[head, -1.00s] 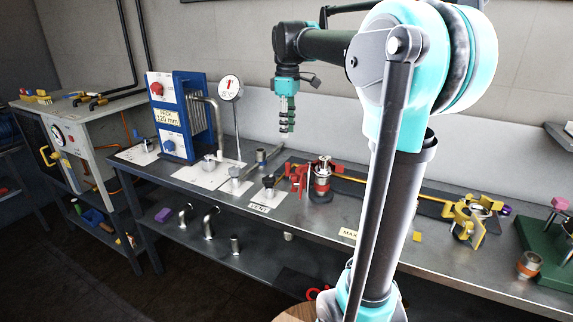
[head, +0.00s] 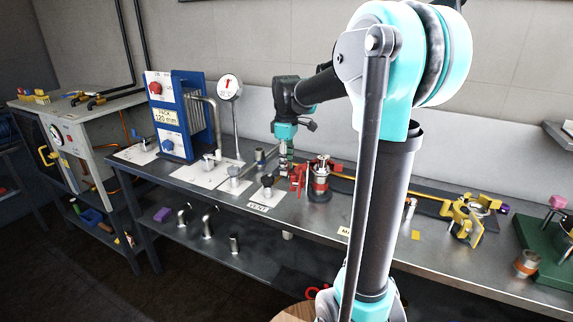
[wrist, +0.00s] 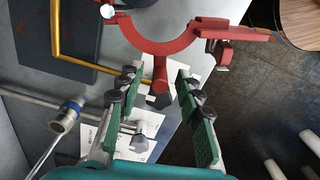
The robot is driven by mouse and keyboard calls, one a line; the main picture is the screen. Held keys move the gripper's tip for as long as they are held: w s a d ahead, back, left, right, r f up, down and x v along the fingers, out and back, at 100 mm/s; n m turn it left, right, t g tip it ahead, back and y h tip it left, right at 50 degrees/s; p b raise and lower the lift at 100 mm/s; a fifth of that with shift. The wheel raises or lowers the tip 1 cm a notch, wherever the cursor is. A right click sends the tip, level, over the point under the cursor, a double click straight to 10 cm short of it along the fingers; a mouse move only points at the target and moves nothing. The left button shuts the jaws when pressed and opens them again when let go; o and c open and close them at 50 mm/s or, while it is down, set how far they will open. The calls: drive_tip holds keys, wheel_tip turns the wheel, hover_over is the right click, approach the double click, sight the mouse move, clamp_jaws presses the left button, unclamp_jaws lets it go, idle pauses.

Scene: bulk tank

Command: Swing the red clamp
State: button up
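The red clamp (head: 298,177) is on the bench beside an upright steel fitting (head: 320,180). In the wrist view the red clamp (wrist: 165,45) shows as an open half ring with an arm reaching right and a short red stem pointing toward my gripper. My gripper (head: 284,163) is low over the bench, at the left of the clamp. In the wrist view my gripper (wrist: 158,78) is open, with its green-padded fingers on either side of the stem. Gaps show on both sides, and I cannot tell any contact. The fingers partly hide small parts in the head view.
A black-knobbed valve (head: 268,186) stands on a white plate left of the clamp. A gauge (head: 229,88) and blue plate pack (head: 180,115) stand farther left. A yellow clamp (head: 470,218) lies to the right. The bench front between them is mostly clear.

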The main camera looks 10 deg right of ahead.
sight(297, 174)
drive_tip(key=shift+c, duration=0.6)
clamp_jaws()
drive_tip(key=shift+s, duration=0.1)
drive_tip(key=s+d+n, duration=0.1)
drive_tip(key=n, duration=0.1)
drive_tip(key=s+n, duration=0.1)
drive_tip(key=n, duration=0.1)
drive_tip(key=s+d+n, duration=0.1)
drive_tip(key=n, duration=0.1)
drive_tip(key=shift+s+d, duration=0.3)
drive_tip(key=shift+d, duration=0.05)
drive_tip(key=shift+s+d+n, duration=0.3)
drive_tip(key=shift+d+n, duration=0.6)
drive_tip(key=shift+n, duration=0.5)
drive_tip(key=shift+s+d+n, duration=0.3)
drive_tip(key=shift+d+n, duration=0.6)
drive_tip(key=shift+n, duration=0.5)
drive_tip(key=shift+s+d+n, duration=0.3)
drive_tip(key=shift+d+n, duration=0.6)
drive_tip(key=shift+n, duration=0.5)
